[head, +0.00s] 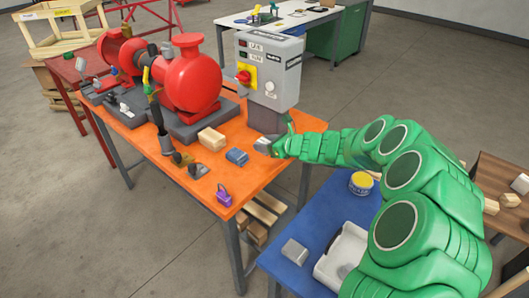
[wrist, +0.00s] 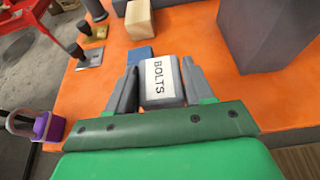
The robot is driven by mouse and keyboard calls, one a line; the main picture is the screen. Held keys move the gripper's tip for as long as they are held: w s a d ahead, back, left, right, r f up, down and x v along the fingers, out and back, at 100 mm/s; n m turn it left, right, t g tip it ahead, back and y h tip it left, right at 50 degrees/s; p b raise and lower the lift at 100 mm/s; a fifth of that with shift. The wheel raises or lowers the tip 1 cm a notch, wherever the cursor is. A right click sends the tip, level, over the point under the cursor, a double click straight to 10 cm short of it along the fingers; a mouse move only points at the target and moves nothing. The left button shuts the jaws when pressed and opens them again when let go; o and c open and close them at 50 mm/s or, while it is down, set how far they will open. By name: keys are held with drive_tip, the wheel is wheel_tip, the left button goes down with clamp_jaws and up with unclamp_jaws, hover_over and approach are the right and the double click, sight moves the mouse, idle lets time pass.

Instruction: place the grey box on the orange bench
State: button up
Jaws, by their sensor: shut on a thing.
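My gripper (wrist: 160,90) is shut on a grey box (wrist: 172,98) with a white label reading BOLTS, in the wrist view. In the head view my gripper (head: 272,147) is over the right side of the orange bench (head: 258,176), beside the grey control cabinet's foot. The grey box (head: 262,145) shows partly at its fingertips. The orange bench top (wrist: 200,40) lies beyond and below the box in the wrist view. I cannot tell whether the box touches the bench.
On the bench are a blue block (head: 237,156), a wooden block (head: 211,139), a purple padlock (head: 223,195), a red pump (head: 192,80) and a control cabinet (head: 268,70). A blue table (head: 330,215) stands in front with another grey block (head: 294,251). Bare bench lies around the blue block.

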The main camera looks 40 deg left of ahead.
sight(265, 159)
drive_tip(key=shift+w+a+f, duration=0.5)
drive_tip(key=shift+a+f, duration=0.05)
drive_tip(key=shift+f, duration=0.25)
drive_tip(key=shift+w+a+f, duration=0.45)
drive_tip(key=shift+a+f, duration=0.05)
drive_tip(key=shift+f, duration=1.9)
drive_tip(key=shift+f, duration=0.1)
drive_tip(key=o, duration=1.1)
drive_tip(key=shift+w+d+r, duration=0.1)
drive_tip(key=shift+d+r, duration=0.25)
drive_tip(key=shift+d, duration=0.1)
drive_tip(key=shift+v, duration=5.5)
